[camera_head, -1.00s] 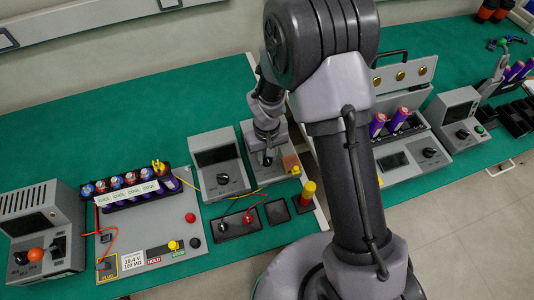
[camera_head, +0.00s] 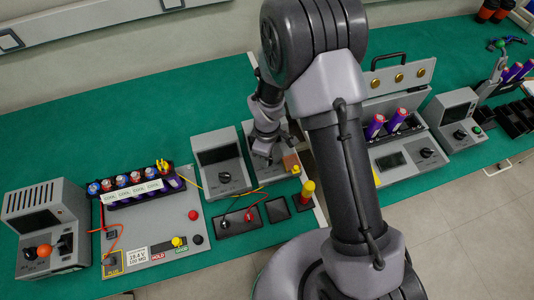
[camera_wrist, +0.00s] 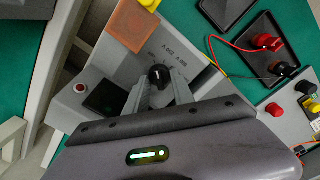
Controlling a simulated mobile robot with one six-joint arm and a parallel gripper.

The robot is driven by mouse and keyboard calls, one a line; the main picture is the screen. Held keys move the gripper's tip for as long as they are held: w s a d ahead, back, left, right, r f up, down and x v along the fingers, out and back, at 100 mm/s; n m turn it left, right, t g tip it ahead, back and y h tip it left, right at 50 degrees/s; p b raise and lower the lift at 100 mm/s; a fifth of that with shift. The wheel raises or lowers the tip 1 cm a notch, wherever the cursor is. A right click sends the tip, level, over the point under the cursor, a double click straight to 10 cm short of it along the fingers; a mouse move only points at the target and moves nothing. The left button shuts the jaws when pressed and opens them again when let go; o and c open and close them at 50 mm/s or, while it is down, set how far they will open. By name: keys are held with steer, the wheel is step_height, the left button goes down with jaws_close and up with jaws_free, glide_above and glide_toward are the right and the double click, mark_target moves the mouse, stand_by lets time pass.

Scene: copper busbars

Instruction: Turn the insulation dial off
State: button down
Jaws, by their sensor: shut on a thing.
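A black round dial (camera_wrist: 160,75) with a white mark sits on a grey instrument box (camera_wrist: 206,72). In the wrist view, the two grey fingers of my gripper (camera_wrist: 159,87) stand on either side of the dial and are shut on it. In the head view my gripper (camera_head: 268,158) reaches down onto the same box, and it largely hides the dial. The box also bears an orange square (camera_wrist: 132,24), a red button (camera_wrist: 80,88) and a small dark screen (camera_wrist: 104,97).
A second grey meter (camera_head: 219,163) with a dial stands close to the left. A black tray (camera_head: 238,221) with red and black plugs and thin wires lies in front. A yellow-and-red post (camera_head: 307,192) stands at the right. Open green table lies behind.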

steer(key=shift+n, duration=0.9)
steer(key=c, duration=1.1)
jaws_free()
steer(key=shift+r, duration=0.1)
step_height(320, 180, up, 17)
steer(key=p, duration=0.6)
steer(key=shift+r, duration=0.1)
